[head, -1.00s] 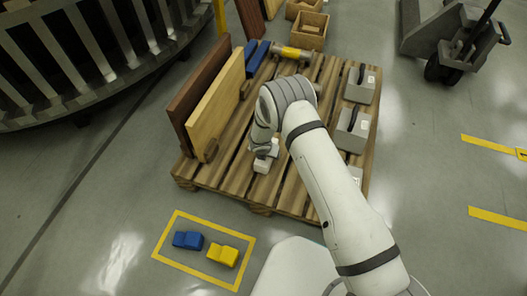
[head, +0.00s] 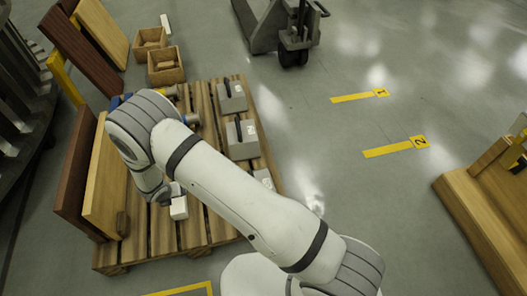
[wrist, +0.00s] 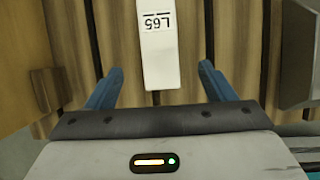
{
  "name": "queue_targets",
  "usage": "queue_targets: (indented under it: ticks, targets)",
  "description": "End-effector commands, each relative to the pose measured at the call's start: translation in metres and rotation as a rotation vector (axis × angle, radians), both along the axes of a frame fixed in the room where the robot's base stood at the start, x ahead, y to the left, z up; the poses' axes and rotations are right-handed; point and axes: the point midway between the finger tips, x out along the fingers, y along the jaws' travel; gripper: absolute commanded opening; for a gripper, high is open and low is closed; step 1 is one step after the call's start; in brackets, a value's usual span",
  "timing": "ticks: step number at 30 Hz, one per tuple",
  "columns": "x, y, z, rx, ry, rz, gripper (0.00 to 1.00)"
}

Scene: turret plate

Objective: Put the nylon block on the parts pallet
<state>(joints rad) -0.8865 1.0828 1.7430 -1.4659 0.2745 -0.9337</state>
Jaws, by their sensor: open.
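A white block marked "L65" (wrist: 158,45), which looks like the nylon block, lies on the slats of the wooden pallet (head: 163,238). It also shows in the head view (head: 179,208), just below my gripper's end. My gripper (wrist: 158,78) is open, with its two blue fingers apart. The block's near end reaches between the fingers in the picture, with a gap on each side. Whether the fingers are level with the block or above it I cannot tell. In the head view my arm hides the fingers and part of the pallet.
Brown and tan boards (head: 106,185) stand upright on the pallet's left side. Grey blocks with black handles (head: 241,138) line its right side. Two wooden boxes (head: 165,68) and a pallet jack (head: 280,30) stand beyond.

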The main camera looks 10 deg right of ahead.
Motion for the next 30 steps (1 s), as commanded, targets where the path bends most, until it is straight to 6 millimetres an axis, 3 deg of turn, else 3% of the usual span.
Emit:
queue_targets:
  ticks: [2,5,10,15,20,23,27,30]
  targets:
    - [0.010,-0.008,0.013,0.014,-0.009,-0.054,0.76]
    - [0.032,-0.031,0.049,0.053,-0.030,-0.219,0.76]
    - [0.072,-0.110,0.139,0.160,-0.075,-0.681,0.76]
    - [0.077,-0.203,0.220,0.277,-0.109,-1.169,0.76]
    - [0.053,-0.285,0.283,0.391,-0.128,-1.621,0.76]
    - [0.025,-0.329,0.315,0.462,-0.130,-1.899,0.76]
    - [-0.025,-0.379,0.350,0.562,-0.118,-2.281,0.76]
    - [-0.065,-0.404,0.368,0.635,-0.093,-2.544,0.76]
